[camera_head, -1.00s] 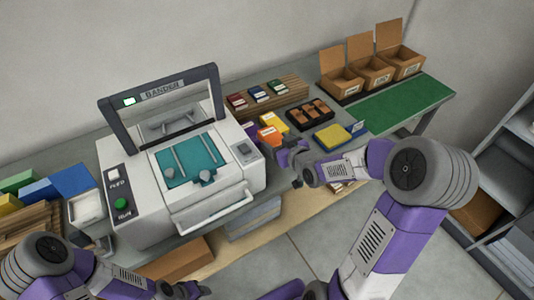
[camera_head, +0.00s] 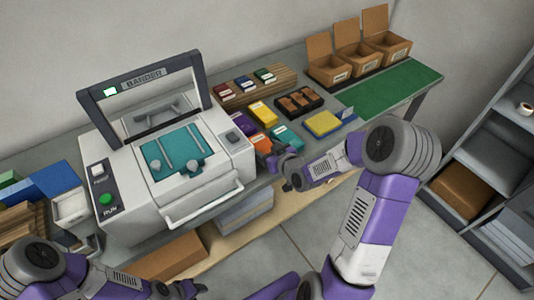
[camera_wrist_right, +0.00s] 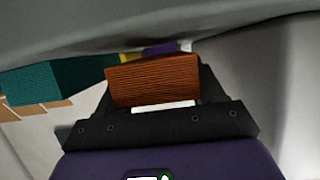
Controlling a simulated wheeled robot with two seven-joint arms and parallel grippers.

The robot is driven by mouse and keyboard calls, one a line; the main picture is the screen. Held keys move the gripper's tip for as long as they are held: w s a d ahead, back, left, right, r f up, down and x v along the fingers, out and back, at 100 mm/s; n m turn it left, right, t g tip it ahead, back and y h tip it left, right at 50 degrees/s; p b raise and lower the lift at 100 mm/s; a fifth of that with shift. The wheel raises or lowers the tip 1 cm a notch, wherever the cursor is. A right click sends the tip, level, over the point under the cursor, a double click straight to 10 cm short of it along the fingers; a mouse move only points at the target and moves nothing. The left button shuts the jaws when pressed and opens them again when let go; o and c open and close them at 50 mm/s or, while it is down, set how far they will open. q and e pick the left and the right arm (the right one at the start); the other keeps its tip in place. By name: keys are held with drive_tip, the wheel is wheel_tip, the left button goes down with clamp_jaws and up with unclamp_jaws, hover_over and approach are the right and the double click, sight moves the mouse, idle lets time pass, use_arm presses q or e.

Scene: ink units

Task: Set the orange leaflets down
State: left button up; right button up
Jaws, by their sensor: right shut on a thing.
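The orange leaflets (camera_head: 258,141) are a small stack at the front of the bench, right of the banding machine (camera_head: 172,150). My right gripper (camera_head: 268,152) is shut on them. The right wrist view shows the orange stack (camera_wrist_right: 153,80) between the dark fingers (camera_wrist_right: 155,95), with a white strip at its near edge. I cannot tell whether the stack touches the bench top. My left gripper (camera_head: 185,290) is low at the bottom left, partly cut off, and its jaws are unclear.
A teal stack (camera_head: 288,135) lies right of the orange one; purple (camera_head: 239,128) and yellow (camera_head: 262,113) stacks lie behind.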

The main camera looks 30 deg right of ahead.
drive_tip(key=shift+f, duration=0.45)
drive_tip(key=shift+f, duration=0.2)
drive_tip(key=o, duration=1.1)
